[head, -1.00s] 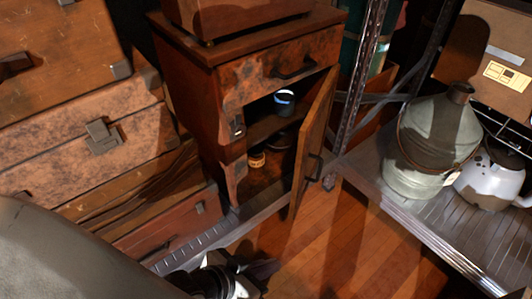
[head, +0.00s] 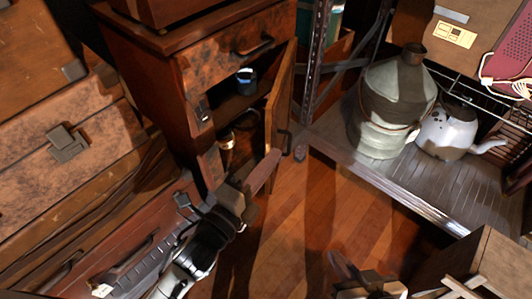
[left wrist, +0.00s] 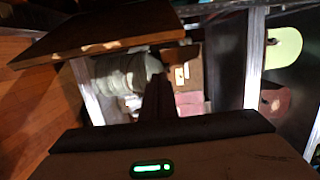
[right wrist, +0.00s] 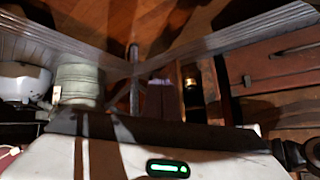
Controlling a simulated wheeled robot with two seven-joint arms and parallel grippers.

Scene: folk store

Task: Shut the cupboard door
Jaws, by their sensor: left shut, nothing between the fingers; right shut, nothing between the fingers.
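The wooden cupboard (head: 222,55) stands at the back with a drawer above its open compartment. Its door (head: 281,100) is hinged on the right and stands ajar, with a dark handle on its outer face. A blue-rimmed cup (head: 246,80) and other small items show inside. My left gripper (head: 268,170) is shut and empty, its tip in front of the door's lower part; I cannot tell whether they touch. A brown panel, seemingly the door, shows in the left wrist view (left wrist: 110,32). My right gripper (head: 347,270) is shut and empty, low over the floor.
Suitcases (head: 70,140) are stacked on the left. A metal shelf (head: 395,185) on the right holds a milk can (head: 385,105) and a white kettle (head: 450,130). A wooden box (head: 485,265) is at the lower right. The wooden floor (head: 310,215) between is clear.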

